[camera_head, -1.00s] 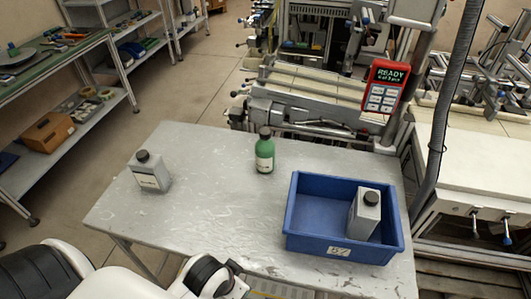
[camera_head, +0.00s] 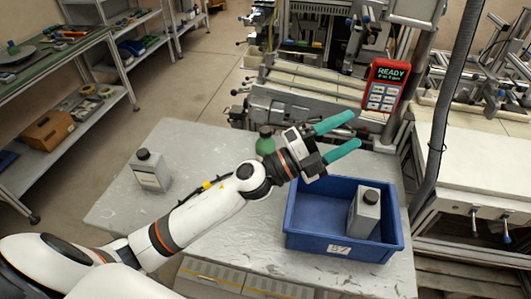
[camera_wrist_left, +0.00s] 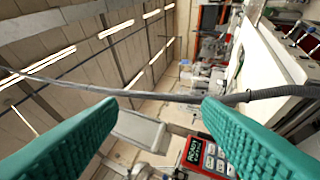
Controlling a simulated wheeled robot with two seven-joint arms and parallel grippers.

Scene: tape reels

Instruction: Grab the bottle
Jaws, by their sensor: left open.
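A green bottle (camera_head: 265,143) with a dark cap stands on the grey table, partly hidden behind my left gripper and wrist. A grey bottle (camera_head: 150,171) with a black cap and a white label stands upright at the table's left. Another grey bottle (camera_head: 364,214) stands inside the blue bin (camera_head: 301,239) at the right. My left gripper (camera_head: 349,134) is open and empty, its teal fingers above the table's far side, beyond the bin and right of the green bottle. The fingers also show in the left wrist view (camera_wrist_left: 160,140), with no bottle between them. My right gripper is out of view.
A red device reading READY (camera_head: 384,86) hangs on a post behind the table. A dark hose (camera_head: 452,100) runs down at the right. Machinery stands behind, shelves (camera_head: 75,105) at the left. The table's back left (camera_head: 190,140) is clear.

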